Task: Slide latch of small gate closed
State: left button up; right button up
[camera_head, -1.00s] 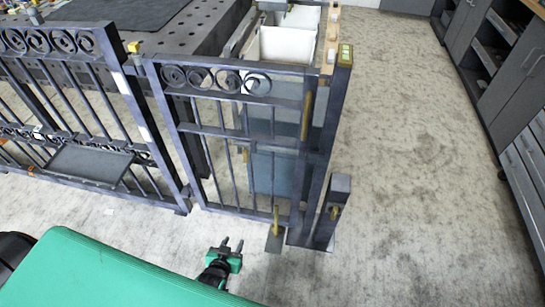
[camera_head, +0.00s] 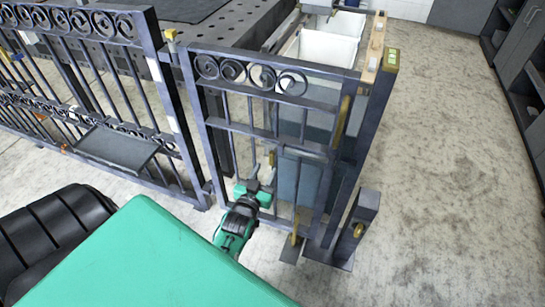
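The small gate (camera_head: 268,98) is a dark metal frame with scrolls along its top and upright bars. It stands between the larger scroll fence and a tall dark post (camera_head: 372,105). A brass upright piece (camera_head: 343,120) is on its right side. A short grey horizontal piece (camera_head: 305,152) sits at mid-height; I cannot tell whether it is the latch. A brass rod (camera_head: 296,226) is at the bottom right corner. My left gripper (camera_head: 262,172) has its fingers apart and empty, in front of the lower bars, left of these pieces. My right gripper is out of view.
The larger scroll fence (camera_head: 90,30) with a dark tray (camera_head: 116,148) stands at left. A short post (camera_head: 364,212) stands at lower right. White bins (camera_head: 328,48) and a perforated table are behind the gate. Floor (camera_head: 450,190) at right is clear.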

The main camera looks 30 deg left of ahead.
aim_at(271, 159)
pick_arm(q)
jog(key=x, duration=0.7)
jog(key=shift+d, duration=0.1)
grip_shut()
